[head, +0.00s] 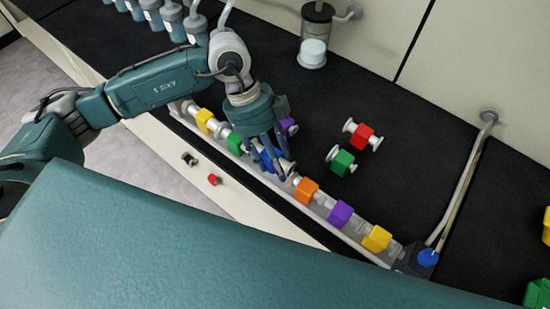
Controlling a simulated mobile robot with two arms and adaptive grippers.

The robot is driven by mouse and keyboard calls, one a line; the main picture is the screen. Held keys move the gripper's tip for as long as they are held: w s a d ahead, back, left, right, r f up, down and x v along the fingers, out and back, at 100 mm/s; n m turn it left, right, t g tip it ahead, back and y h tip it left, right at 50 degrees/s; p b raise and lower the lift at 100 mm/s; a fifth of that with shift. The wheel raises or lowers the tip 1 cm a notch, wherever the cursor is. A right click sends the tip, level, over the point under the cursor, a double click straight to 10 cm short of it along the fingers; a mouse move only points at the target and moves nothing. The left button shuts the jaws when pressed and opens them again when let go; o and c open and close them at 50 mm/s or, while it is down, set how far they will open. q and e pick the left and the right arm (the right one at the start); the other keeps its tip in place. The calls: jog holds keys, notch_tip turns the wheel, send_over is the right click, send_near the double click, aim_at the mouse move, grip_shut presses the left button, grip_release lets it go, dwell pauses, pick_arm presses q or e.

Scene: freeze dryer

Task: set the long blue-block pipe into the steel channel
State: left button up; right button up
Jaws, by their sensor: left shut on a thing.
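The steel channel (348,238) runs diagonally along the front of the black bench, from upper left to lower right. My left gripper (270,168) is over the middle of the channel, fingers down, shut on the blue-block pipe (271,157). The fingers partly hide the pipe. It lines up with the channel between the green-block pipe (235,143) and the orange-block pipe (306,190); I cannot tell whether it rests on the bottom. A yellow-block pipe (204,120), a purple one (340,213) and another yellow one (376,238) also sit in the channel. My right gripper is not in view.
A red-block pipe (361,136) and a green-block pipe (342,162) lie on the bench behind the channel. Another purple block (290,126) is partly hidden by my gripper. A glass vessel (314,40) stands at the back. A blue-capped fitting (428,257) is at the channel's right end.

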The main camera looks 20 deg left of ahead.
pick_arm(q)
jog(key=shift+f+b, duration=1.15)
jog(key=shift+f, duration=0.8)
dwell(1.3)
jog(key=o, duration=1.5)
jog(key=v, duration=1.2)
